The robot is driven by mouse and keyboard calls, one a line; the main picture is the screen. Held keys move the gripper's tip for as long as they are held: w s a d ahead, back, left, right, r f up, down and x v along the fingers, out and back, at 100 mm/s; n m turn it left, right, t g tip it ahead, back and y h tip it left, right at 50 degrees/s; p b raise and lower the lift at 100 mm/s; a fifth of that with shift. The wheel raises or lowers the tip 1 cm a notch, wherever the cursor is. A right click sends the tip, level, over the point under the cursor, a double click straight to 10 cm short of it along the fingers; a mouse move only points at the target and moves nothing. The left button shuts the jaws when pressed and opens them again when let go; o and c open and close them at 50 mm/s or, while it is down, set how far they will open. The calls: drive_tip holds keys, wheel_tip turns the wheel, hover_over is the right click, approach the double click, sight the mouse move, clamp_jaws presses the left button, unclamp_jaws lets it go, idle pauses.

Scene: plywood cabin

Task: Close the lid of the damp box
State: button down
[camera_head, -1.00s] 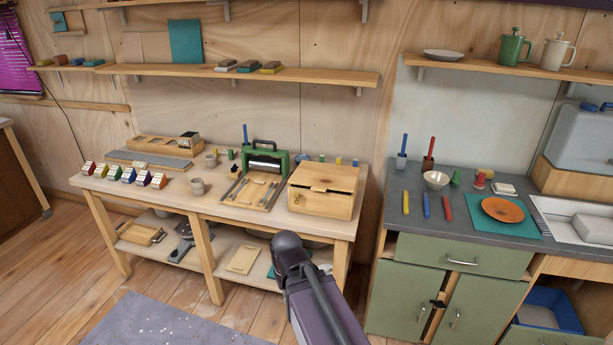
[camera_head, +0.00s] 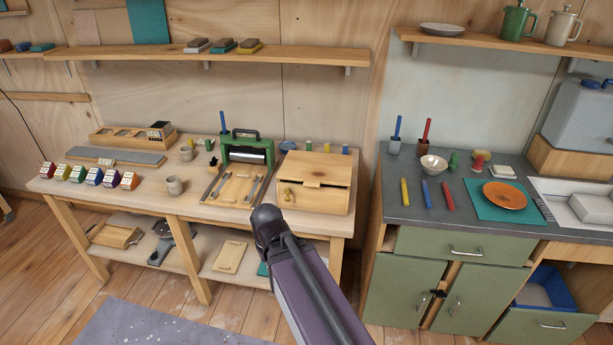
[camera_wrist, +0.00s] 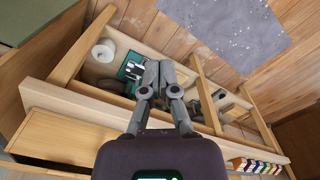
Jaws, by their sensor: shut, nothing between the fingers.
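The damp box appears to be the pale wooden box (camera_head: 312,203) at the right end of the workbench, with a small brass-coloured catch on its front left. Its wooden lid (camera_head: 318,168) lies over the top, with a dark gap under its front edge, so it looks not fully flush. In the wrist view a wooden box (camera_wrist: 65,135) shows at the lower left. My gripper (camera_wrist: 158,78) is shut and empty, above the bench's front edge, to the right of that box and apart from it. In the head view my arm hides the fingers.
A lower shelf (camera_head: 200,252) carries boards and tools. A green cabinet (camera_head: 450,285) stands to the right.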

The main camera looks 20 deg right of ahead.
drive_tip(key=shift+d, duration=0.3)
drive_tip(key=shift+d, duration=0.1)
wheel_tip(320, 180, up, 20)
drive_tip(key=m+p, duration=2)
drive_tip(key=m, duration=0.5)
hover_over(312, 183)
drive_tip(key=w+d, duration=0.1)
drive_tip(key=shift+w+f+g, duration=0.1)
drive_tip(key=shift+f+g, duration=0.05)
drive_tip(key=shift+g, duration=0.15)
drive_tip(key=shift+f+b, duration=0.2)
drive_tip(key=shift+b, duration=0.2)
drive_tip(key=f+b, duration=0.9)
drive_tip(key=s+f+b, duration=0.1)
drive_tip(key=f+b, duration=0.3)
drive_tip(key=shift+a+f, duration=0.25)
drive_tip(key=shift+a, duration=0.1)
